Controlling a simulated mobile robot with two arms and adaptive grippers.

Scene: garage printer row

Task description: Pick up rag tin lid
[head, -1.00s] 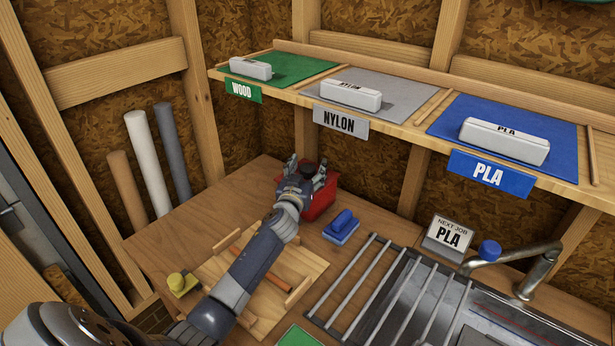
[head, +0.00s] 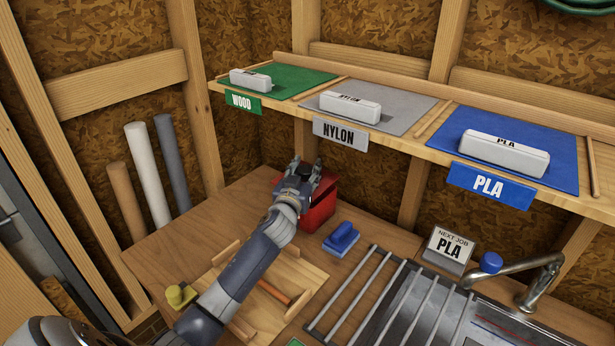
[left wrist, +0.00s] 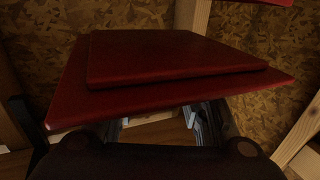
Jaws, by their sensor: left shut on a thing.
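The red rag tin (head: 318,218) stands on the back of the wooden bench, against the wall. My left gripper (head: 303,170) is at the top of the tin in the head view and hides part of it. The rag tin lid (left wrist: 165,88) fills the upper middle of the left wrist view as a dark red stepped plate, very close to the camera. My left gripper is shut on the lid. Its grip point is hidden, and I cannot tell whether the lid touches the tin. My right gripper is not in view.
A blue-handled brush (head: 341,240) lies right of the tin. Metal rails (head: 385,300) and a faucet (head: 535,285) are further right, by a PLA job sign (head: 449,247). A shelf with labelled boxes overhangs the back. A wooden board (head: 290,272) lies below my arm.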

